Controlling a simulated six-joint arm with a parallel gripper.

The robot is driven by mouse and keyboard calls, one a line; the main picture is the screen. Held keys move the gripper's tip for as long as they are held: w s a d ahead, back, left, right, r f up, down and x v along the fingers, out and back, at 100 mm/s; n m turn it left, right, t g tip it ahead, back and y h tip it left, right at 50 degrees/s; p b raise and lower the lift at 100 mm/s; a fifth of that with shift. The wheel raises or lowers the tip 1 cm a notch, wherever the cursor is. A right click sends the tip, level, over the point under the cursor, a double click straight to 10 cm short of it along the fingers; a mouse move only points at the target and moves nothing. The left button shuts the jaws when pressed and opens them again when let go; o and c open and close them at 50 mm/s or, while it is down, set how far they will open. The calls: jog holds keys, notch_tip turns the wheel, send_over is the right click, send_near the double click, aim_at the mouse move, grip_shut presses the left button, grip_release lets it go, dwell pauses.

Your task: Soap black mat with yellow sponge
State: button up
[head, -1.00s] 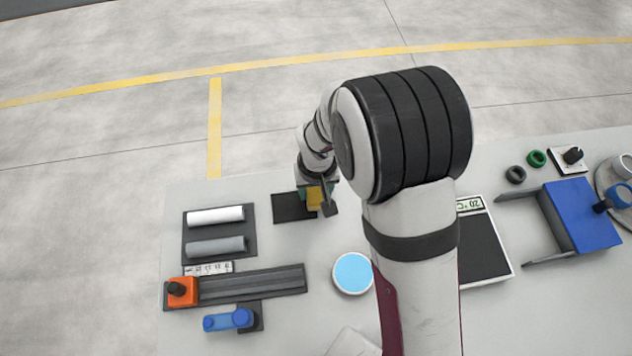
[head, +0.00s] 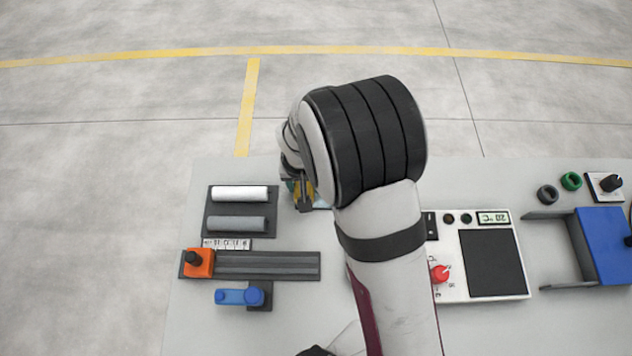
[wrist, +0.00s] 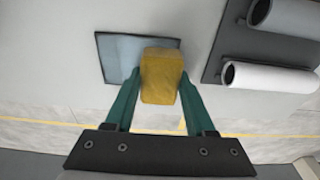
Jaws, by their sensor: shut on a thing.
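My gripper (wrist: 157,82) is shut on the yellow sponge (wrist: 162,76), one green finger on each side of it. The sponge overlaps the mat (wrist: 116,50) in the wrist view; I cannot tell whether it touches the surface. The mat looks pale blue-grey with a thin dark edge, not black. In the head view my gripper (head: 303,192) and the sponge (head: 309,191) show just left of my arm. Only a pale strip of the mat (head: 321,204) shows there; my arm hides the rest.
A dark holder with a white roller (head: 240,193) and a grey roller (head: 236,223) stands left of the gripper. A dark rail with an orange block (head: 198,263) lies nearer. A device with a red knob (head: 440,274) and a blue frame (head: 603,240) stand right.

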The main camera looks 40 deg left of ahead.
jog(key=shift+s+a, duration=0.75)
jog(key=shift+w+d, duration=3.5)
jog(key=shift+d, duration=0.25)
jog(key=shift+s, duration=0.3)
jog(key=shift+s+a, duration=3.5)
jog(key=shift+w+d, duration=3.7)
notch_tip(320, 180, up, 8)
